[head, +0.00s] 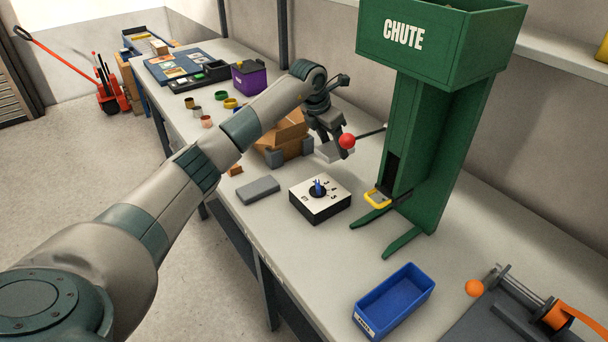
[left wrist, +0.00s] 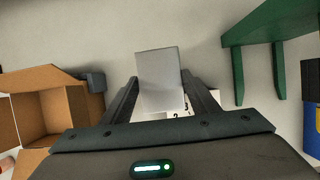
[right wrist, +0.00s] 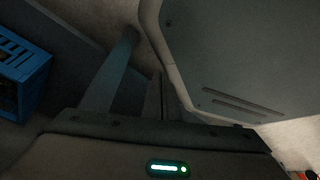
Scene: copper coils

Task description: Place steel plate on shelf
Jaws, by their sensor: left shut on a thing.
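My left gripper (head: 328,143) is shut on a light grey steel plate (left wrist: 160,78). The plate sits between the two fingers and sticks out past their tips in the left wrist view. In the head view the plate (head: 336,154) shows as a small pale piece under the gripper, held above the table beside the cardboard box. A pale wall shelf (head: 570,52) runs along the upper right, behind the green chute. My right gripper (right wrist: 150,90) is dark in its own wrist view and out of the head view; its opening is unclear.
The green chute (head: 440,48) stands right of my left gripper, with a red ball (head: 347,141) on a rod. A dial box (head: 320,199), grey block (head: 258,189), cardboard box (head: 290,128) and blue bin (head: 394,301) stand on the table.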

